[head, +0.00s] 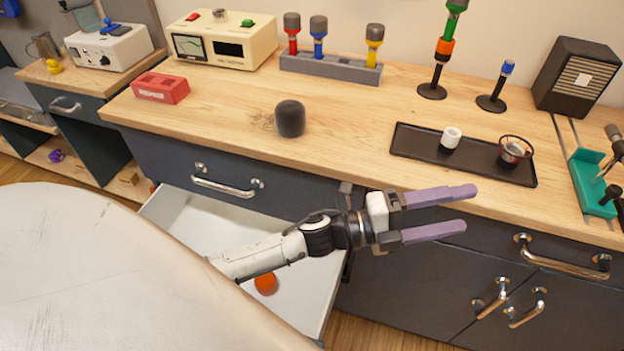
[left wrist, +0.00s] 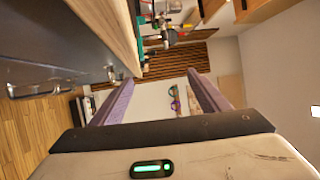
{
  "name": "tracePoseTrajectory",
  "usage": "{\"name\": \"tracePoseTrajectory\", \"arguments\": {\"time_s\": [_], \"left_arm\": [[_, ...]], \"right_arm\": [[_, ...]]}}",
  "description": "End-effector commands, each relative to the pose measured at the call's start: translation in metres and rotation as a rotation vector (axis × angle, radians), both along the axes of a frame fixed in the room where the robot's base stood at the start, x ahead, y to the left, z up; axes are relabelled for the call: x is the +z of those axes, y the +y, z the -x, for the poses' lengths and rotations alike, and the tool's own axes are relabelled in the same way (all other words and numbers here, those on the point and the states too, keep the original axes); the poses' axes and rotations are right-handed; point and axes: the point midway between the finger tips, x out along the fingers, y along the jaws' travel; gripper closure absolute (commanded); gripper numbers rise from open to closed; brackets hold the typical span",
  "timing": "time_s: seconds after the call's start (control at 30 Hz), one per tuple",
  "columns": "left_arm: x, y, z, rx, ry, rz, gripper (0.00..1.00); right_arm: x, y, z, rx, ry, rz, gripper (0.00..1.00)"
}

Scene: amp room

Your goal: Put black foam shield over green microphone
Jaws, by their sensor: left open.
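The black foam shield (head: 290,118) stands on the wooden worktop, left of the middle in the head view. The green microphone (head: 455,10) is upright on a black stand at the back of the worktop, with an orange part below it; its top is cut by the picture's upper edge. My left gripper (head: 468,208) is open and empty, in front of the worktop's front edge, pointing right. It is to the right of and nearer than the foam shield, not touching it. Its purple fingers also show in the left wrist view (left wrist: 160,80). My right gripper is not in view.
A drawer (head: 188,222) is open below, with an orange item (head: 266,283) inside. A dark tray (head: 480,166) holds two small items. A rack (head: 330,68) with several microphones, a blue-topped stand (head: 492,101) and a speaker (head: 575,78) stand at the back.

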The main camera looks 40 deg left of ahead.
Motion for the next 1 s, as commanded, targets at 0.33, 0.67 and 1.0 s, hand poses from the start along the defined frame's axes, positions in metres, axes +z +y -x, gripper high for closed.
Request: {"name": "tracePoseTrajectory", "arguments": {"time_s": [0.33,0.67,1.0], "left_arm": [[-0.199,0.110,0.121,0.642,1.142,0.750,0.31],[-0.264,0.133,0.225,0.918,1.538,1.005,0.31],[-0.265,0.133,0.226,0.919,1.540,1.003,0.31]], "right_arm": [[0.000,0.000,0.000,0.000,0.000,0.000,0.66],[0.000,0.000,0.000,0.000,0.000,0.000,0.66],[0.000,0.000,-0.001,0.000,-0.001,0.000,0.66]]}}
